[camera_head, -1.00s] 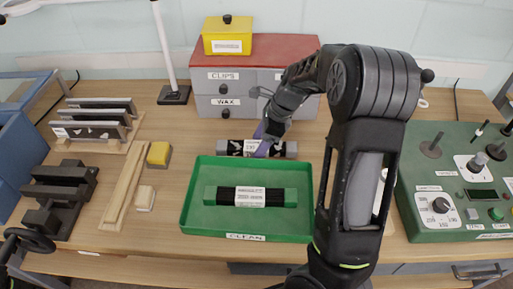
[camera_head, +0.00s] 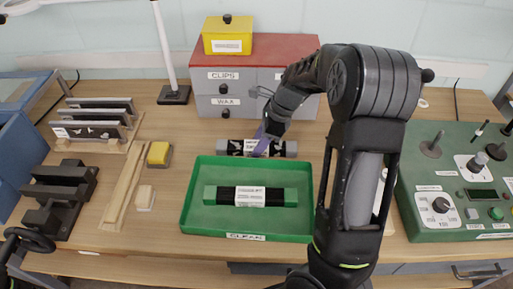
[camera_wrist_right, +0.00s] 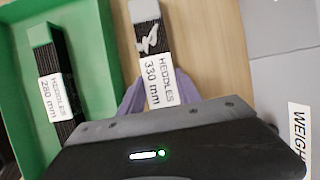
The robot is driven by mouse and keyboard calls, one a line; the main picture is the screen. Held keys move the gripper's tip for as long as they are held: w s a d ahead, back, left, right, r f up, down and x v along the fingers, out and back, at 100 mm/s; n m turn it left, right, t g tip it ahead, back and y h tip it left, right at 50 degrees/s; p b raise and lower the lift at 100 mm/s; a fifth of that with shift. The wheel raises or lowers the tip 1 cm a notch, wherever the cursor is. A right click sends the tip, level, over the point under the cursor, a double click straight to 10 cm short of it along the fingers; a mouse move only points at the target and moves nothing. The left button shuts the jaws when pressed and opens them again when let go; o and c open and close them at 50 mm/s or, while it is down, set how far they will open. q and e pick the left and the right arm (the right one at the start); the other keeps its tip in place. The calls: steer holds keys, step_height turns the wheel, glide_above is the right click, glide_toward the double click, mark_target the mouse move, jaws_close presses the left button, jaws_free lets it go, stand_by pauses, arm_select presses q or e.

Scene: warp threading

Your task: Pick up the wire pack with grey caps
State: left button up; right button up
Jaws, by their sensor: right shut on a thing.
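The wire pack with grey caps (camera_head: 234,147) lies on the table just behind the green tray. It is a dark bundle with a white label, and its label reads 330 mm in the right wrist view (camera_wrist_right: 158,79). My right gripper (camera_head: 261,147) reaches down over its middle, with purple fingers on either side of it. The gripper is shut on the pack. The wrist housing hides the near part of the pack in the wrist view. My left gripper does not show clearly in any view.
A green tray (camera_head: 188,213) holds a wire pack with green caps (camera_head: 210,195). Drawers (camera_head: 236,82) marked CLIPS and WAX stand behind. A green control box (camera_head: 452,222) is at the right. Racks (camera_head: 62,197) and wooden strips (camera_head: 123,187) are at the left.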

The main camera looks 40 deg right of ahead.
jaws_close()
steer(key=shift+r, duration=0.15)
step_height(320, 180, up, 10)
stand_by(0.8)
stand_by(0.5)
